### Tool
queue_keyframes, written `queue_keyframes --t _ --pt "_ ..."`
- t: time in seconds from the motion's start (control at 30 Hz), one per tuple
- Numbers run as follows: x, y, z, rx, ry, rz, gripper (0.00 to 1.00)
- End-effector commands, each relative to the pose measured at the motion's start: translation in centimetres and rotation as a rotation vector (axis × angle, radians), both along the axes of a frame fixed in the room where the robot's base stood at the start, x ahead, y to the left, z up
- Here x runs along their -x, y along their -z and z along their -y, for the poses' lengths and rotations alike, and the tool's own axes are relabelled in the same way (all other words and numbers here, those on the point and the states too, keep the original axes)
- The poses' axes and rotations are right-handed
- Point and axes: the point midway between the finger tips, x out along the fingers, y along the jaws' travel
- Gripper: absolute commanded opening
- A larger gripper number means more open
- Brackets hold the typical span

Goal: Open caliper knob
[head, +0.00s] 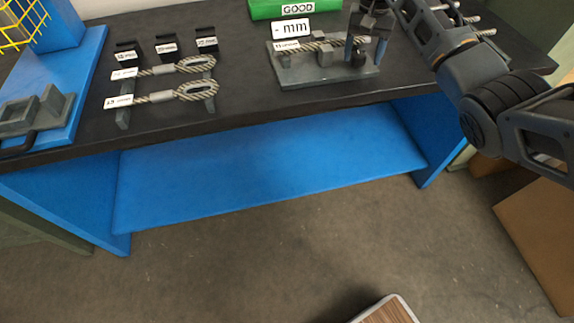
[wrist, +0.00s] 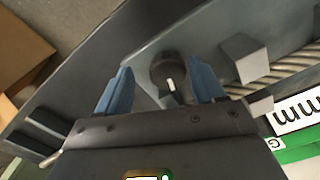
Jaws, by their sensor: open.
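The caliper knob (wrist: 170,68) is a dark round knob with a white mark on its face, seen in the wrist view. My gripper (wrist: 160,64) is open, with one blue finger on each side of the knob. I cannot tell whether either finger touches it. The knob sits on the grey caliper fixture (wrist: 228,20), which also shows at the back right of the table in the head view (head: 298,77). A rope piece (head: 318,44) lies along the fixture. In the head view my gripper (head: 356,45) is over the fixture's right end and partly hides it.
An "mm" sign (head: 291,29) and a green "GOOD" tray (head: 268,10) stand behind the fixture. Two looped ropes (head: 190,66) rest on supports to the left, with several black blocks (head: 166,45) behind. The black table (head: 240,85) is clear between the ropes and fixture.

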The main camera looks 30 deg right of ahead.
Motion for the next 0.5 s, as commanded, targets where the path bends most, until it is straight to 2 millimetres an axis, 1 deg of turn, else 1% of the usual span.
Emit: queue_keyframes --t 0.03,0.2,0.5 --pt "-0.13 0.33 -0.03 0.003 0.061 0.004 0.67" --pt "-0.32 0.38 -0.33 0.005 0.206 0.008 0.67" --pt "-0.66 0.24 -0.52 0.004 0.319 0.018 0.67"
